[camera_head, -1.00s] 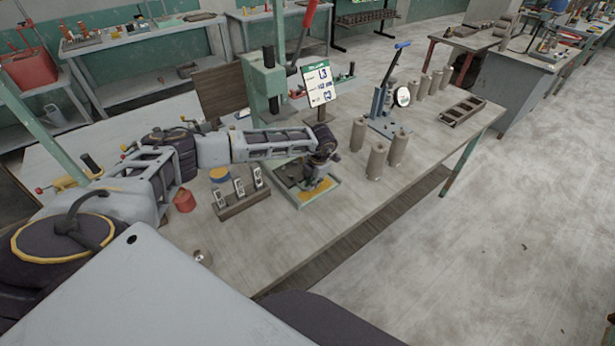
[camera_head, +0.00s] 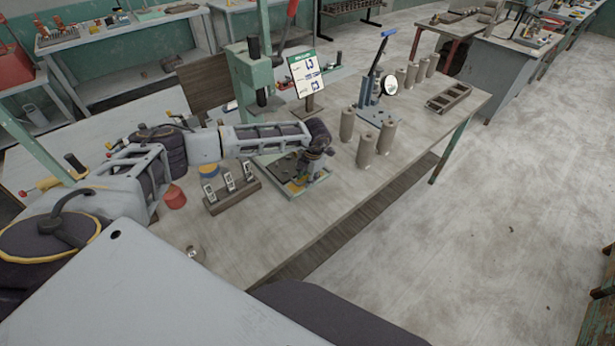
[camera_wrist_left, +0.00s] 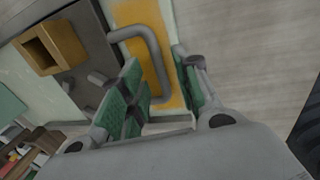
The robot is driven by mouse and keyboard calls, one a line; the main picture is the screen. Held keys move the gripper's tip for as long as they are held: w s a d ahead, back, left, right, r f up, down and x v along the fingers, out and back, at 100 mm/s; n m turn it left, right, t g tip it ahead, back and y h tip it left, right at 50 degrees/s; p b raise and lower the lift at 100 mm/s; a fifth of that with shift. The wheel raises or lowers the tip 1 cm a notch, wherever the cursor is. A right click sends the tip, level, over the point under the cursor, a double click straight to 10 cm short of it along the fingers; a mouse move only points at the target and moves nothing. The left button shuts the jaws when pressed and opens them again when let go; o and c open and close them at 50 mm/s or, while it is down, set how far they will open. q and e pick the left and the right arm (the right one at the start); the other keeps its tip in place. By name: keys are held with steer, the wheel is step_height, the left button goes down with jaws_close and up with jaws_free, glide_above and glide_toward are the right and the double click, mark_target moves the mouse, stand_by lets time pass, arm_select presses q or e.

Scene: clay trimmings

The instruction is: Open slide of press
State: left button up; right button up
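The green press (camera_head: 252,75) stands on the workbench at the left of centre, with a red-handled lever rising behind it. Its dark slide plate (camera_head: 284,166) lies low in front of the column, over a base with a yellow area (camera_head: 295,188). My left gripper (camera_head: 312,176) is over the front of that base and hides part of it. In the left wrist view, my left gripper (camera_wrist_left: 158,92) is open, its green-padded fingers apart. The grey bent handle (camera_wrist_left: 152,50) of the slide lies at the gap between them; I cannot tell whether they touch it. My right gripper is out of view.
A rack with several white-labelled pieces (camera_head: 231,190) and a red pot (camera_head: 174,197) stand left of the base. Several clay cylinders (camera_head: 366,150), a blue-handled lever tool (camera_head: 378,75) and a sign (camera_head: 306,80) stand to the right and behind.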

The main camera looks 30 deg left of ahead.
arm_select(q)
step_height(320, 180, up, 12)
steer(key=d, duration=0.2)
steer(key=shift+s, duration=0.4)
steer(key=shift+f, duration=0.2)
stand_by(0.7)
